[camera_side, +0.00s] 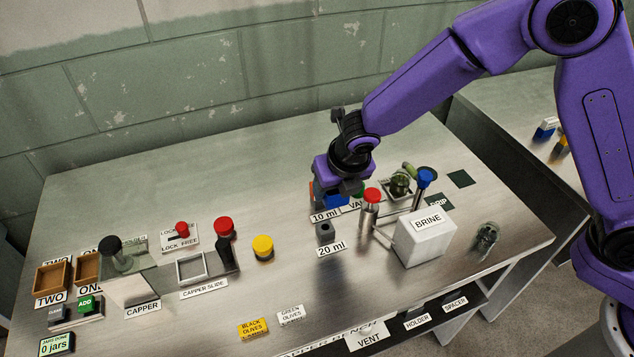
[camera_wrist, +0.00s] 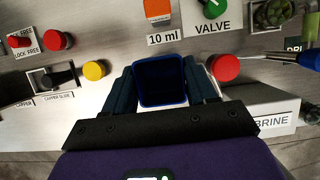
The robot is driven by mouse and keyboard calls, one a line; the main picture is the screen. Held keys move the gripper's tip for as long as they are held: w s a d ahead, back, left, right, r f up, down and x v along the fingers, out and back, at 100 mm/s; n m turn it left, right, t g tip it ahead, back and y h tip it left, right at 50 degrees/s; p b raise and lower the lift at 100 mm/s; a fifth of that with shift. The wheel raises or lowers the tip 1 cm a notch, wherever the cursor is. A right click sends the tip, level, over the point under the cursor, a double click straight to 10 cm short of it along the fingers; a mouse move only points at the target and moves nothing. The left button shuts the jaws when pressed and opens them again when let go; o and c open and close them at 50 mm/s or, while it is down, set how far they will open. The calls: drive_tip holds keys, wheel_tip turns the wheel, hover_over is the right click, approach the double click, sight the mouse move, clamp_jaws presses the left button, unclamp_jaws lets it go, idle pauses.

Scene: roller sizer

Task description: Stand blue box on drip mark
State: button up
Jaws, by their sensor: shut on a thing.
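The blue box (camera_wrist: 162,80) is between the two fingers of my gripper (camera_wrist: 164,88) in the wrist view, and I look into its dark open top. In the side view my gripper (camera_side: 340,190) points down and is shut on the blue box (camera_side: 333,201), which shows just behind the 10 ml label. I cannot tell whether the box touches the bench. The drip mark (camera_side: 440,203), a dark square with pale lettering, lies right of the gripper, partly hidden behind the brine tank. Its edge also shows at the right of the wrist view (camera_wrist: 293,45).
Another dark square (camera_side: 458,178) lies behind. The capper (camera_side: 125,270) stands left. The bench's back left is clear.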

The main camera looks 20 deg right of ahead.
drive_tip(key=shift+s+d+r, duration=0.4)
drive_tip(key=shift+s+d, duration=0.1)
drive_tip(key=shift+s, duration=0.2)
drive_tip(key=shift+r, duration=0.2)
drive_tip(key=r, duration=0.5)
drive_tip(key=shift+d+r, duration=0.1)
drive_tip(key=shift+d, duration=0.15)
drive_tip(key=s+d+f+m+g+h, duration=0.1)
drive_tip(key=d+m+g+h, duration=0.1)
drive_tip(key=d+m, duration=0.6)
drive_tip(key=s+d+m+g+h, duration=0.1)
drive_tip(key=s+d+m+h, duration=0.1)
drive_tip(key=d+m, duration=0.55)
drive_tip(key=s+d+m+g+y, duration=0.5)
drive_tip(key=s+d+m, duration=0.65)
drive_tip(key=m, duration=0.85)
drive_tip(key=g+h, duration=0.1)
hover_over(440, 198)
drive_tip(key=s+a, duration=0.1)
drive_tip(key=s, duration=0.1)
drive_tip(key=shift+m, duration=0.25)
drive_tip(key=f, duration=1.3)
drive_tip(key=shift+w+f, duration=0.2)
drive_tip(key=shift+f, duration=0.2)
drive_tip(key=shift+w+f, duration=0.2)
drive_tip(key=shift+f, duration=1.5)
